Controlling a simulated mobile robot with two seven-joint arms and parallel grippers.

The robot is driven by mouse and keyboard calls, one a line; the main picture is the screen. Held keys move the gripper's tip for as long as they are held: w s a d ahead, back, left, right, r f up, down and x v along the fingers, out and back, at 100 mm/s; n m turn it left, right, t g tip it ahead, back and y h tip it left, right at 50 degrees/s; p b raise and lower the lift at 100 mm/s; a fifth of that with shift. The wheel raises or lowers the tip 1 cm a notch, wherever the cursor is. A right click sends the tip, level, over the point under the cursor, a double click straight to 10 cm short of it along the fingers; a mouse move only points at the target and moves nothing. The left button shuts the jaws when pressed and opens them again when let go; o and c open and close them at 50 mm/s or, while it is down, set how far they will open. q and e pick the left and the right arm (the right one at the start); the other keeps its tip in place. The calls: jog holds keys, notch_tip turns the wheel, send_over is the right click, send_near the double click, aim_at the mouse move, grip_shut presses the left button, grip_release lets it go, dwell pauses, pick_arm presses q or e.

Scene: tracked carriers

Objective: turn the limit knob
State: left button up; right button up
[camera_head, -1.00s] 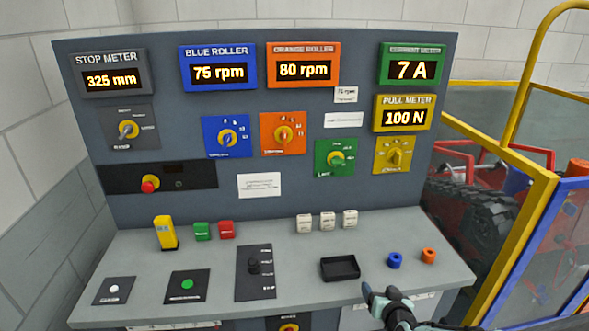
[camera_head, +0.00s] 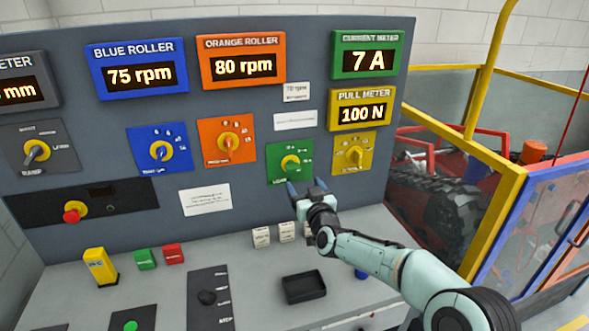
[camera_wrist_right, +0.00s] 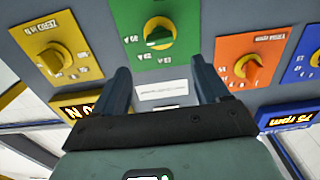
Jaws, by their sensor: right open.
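The limit knob (camera_head: 290,163) is a yellow dial with a green grip on a green plate (camera_head: 276,177), on the upright panel below the current meter. In the right wrist view the limit knob (camera_wrist_right: 158,32) shows ahead of the fingertips, with the picture upside down. My right gripper (camera_head: 306,186) is open and empty, just below and slightly right of the green plate. In the wrist view its two fingers (camera_wrist_right: 160,75) stand wide apart, with the knob beyond the gap. I see no contact with the knob. My left gripper is out of view.
A yellow knob (camera_head: 354,155) and an orange-plate knob (camera_head: 228,143) flank the limit knob. A yellow-framed fence (camera_head: 500,215) stands at right.

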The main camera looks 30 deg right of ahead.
aim_at(294, 169)
jog(key=p+x, duration=0.3)
jog(key=x, duration=0.5)
jog(key=shift+w, duration=0.25)
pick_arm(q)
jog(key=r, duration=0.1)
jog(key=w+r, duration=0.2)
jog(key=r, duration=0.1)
pick_arm(e)
jog(key=shift+f, duration=0.1)
jog(key=c, duration=1.1)
